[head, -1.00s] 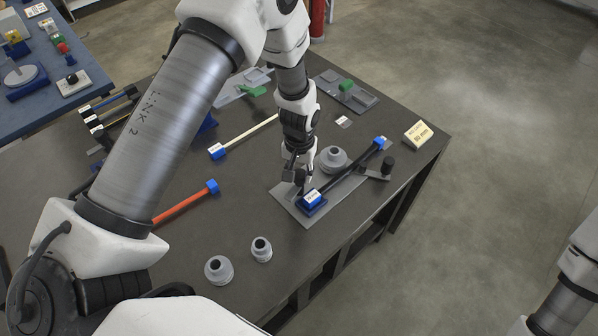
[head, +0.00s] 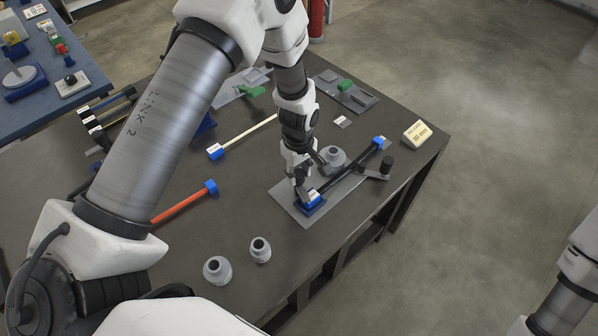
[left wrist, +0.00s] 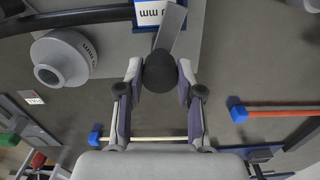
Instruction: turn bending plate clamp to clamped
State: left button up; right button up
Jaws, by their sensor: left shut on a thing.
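The grey bending plate (head: 287,203) lies near the table's right edge. A blue block (head: 314,208) with a white label sits at its near end, and a black cable (head: 350,168) runs from it to a blue end piece (head: 379,142). My left gripper (head: 302,190) is low over the plate beside the block. In the left wrist view it is shut on a round black knob (left wrist: 160,72) on a flat grey lever (left wrist: 172,28), which reaches toward the label (left wrist: 150,12). In the head view the gripper hides this knob. My right gripper is out of view.
A grey stepped mandrel (head: 334,158) stands on the plate close to my left gripper. An arm with a black knob (head: 387,163) juts from the plate's right side. Two loose mandrels (head: 217,270) (head: 260,250) and an orange cable (head: 182,205) lie to the left.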

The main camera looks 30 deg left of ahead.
pick_arm(q)
jog(key=n, duration=0.4)
jog(key=shift+s+f, duration=0.1)
dwell(0.6)
jog(key=o, duration=0.9)
jog(key=shift+o, duration=1.3)
jog(key=shift+a, duration=0.25)
notch_tip(320, 180, up, 12)
jog(key=shift+f, duration=0.1)
